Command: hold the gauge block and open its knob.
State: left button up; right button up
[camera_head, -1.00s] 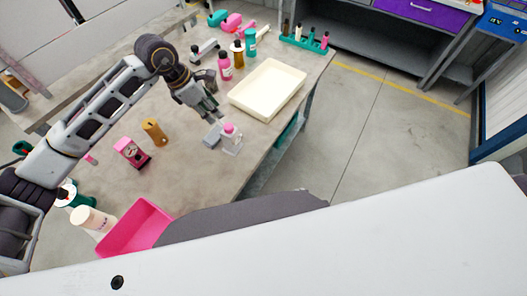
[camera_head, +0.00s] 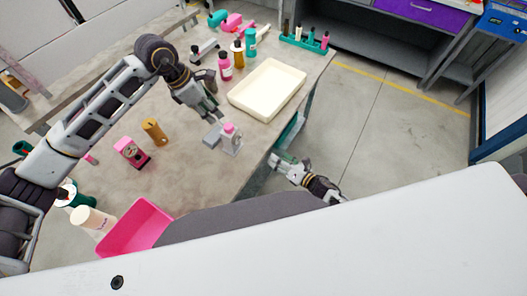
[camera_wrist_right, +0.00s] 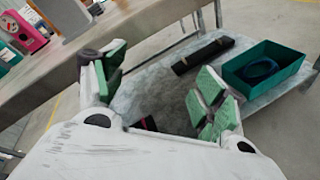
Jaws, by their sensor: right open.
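A small grey block (camera_head: 211,136) and a clear-white piece with a pink knob-like top (camera_head: 231,138) stand side by side near the table's right edge; I cannot tell if they are joined. A pink box with a dark, dial-like face (camera_head: 131,152) stands farther left on the table.
A cream tray (camera_head: 267,90) lies behind the block, with bottles (camera_head: 238,53) beyond. An ochre cylinder (camera_head: 154,131) stands near the pink box. A pink bin (camera_head: 137,228) is at the front. A green box (camera_wrist_right: 264,69) sits on a lower shelf.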

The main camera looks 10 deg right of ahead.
aim_at(231, 137)
jog(key=s+a+r+n+y, duration=0.1)
jog(key=a+r+n+y, duration=0.1)
jog(key=a+r+n, duration=0.2)
jog(key=s+a+r+n+g+y, duration=0.1)
jog(key=a+r+n+y, duration=0.2)
jog(key=r+n, duration=0.4)
notch_tip(231, 137, up, 2)
jog(key=shift+a+r+n, duration=0.1)
jog(key=shift+a+n, duration=0.2)
jog(key=shift+a, duration=0.05)
jog(key=shift+w+a, duration=0.1)
jog(key=shift+x, duration=6.8)
